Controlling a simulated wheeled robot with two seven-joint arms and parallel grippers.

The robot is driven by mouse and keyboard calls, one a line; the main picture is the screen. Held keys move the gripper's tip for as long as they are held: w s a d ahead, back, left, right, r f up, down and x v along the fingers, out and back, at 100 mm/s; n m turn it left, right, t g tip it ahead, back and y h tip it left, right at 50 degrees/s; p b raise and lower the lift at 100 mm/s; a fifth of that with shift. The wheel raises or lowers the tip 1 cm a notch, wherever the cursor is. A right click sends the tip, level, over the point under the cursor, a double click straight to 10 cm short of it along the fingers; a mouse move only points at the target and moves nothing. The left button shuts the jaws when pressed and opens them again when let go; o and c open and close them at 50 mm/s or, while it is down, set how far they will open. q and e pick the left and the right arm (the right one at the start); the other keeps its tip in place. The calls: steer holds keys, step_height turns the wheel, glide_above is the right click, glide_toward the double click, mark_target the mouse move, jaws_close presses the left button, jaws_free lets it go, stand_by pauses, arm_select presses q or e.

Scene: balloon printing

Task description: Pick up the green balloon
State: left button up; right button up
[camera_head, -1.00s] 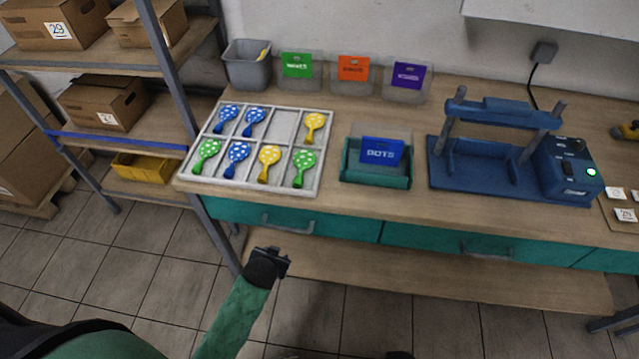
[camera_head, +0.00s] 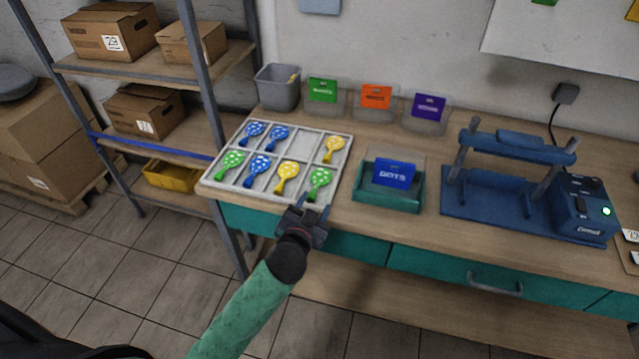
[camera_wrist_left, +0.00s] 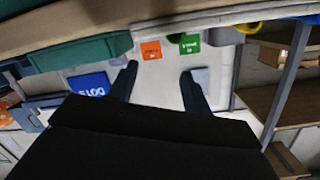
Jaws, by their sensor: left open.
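Two green balloons with white dots lie in the white divided tray (camera_head: 212,184) on the workbench. One green balloon (camera_head: 320,178) is in the front right compartment and the other green balloon (camera_head: 233,160) is at the left. My left gripper (camera_head: 316,202) is open and empty, just in front of the tray's front right corner, near the right green balloon. In the left wrist view the open fingers (camera_wrist_left: 158,82) have nothing between them, and no green balloon can be made out there. My right gripper is not in view.
Blue balloons (camera_head: 260,167) and yellow balloons (camera_head: 287,173) share the tray. A teal bin with a blue DOTS card (camera_head: 394,174) stands right of the tray. A blue press (camera_head: 512,190) stands further right. A grey bin (camera_head: 278,90) and card holders line the back.

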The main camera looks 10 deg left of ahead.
arm_select(q)
steer(key=w+d+r+m+t+h, duration=0.3)
steer(key=d+r+m+h, duration=0.85)
steer(key=r, duration=0.35)
steer(key=s+d+r+m+g+h, duration=0.2)
steer(key=d+m+g+h, duration=0.3)
steer(key=m+g+h, duration=0.25)
steer(key=m+g+y, duration=1.2)
steer(key=y, duration=0.8)
glide_above(311, 194)
steer(key=d, duration=0.1)
steer(key=shift+t, duration=0.25)
step_height(311, 194, down, 12)
steer(key=shift+r, duration=0.2)
steer(key=shift+w+a+f, duration=0.1)
steer(key=shift+a, duration=0.1)
steer(key=shift+f, duration=0.3)
steer(key=shift+f+p, duration=0.35)
steer(key=shift+f, duration=0.55)
steer(key=shift+a+f+p, duration=0.15)
steer(key=shift+f+p, duration=0.75)
steer(key=shift+f, duration=0.4)
steer(key=shift+a+f+p, duration=0.1)
steer(key=shift+f+p, duration=0.75)
steer(key=shift+f, duration=0.45)
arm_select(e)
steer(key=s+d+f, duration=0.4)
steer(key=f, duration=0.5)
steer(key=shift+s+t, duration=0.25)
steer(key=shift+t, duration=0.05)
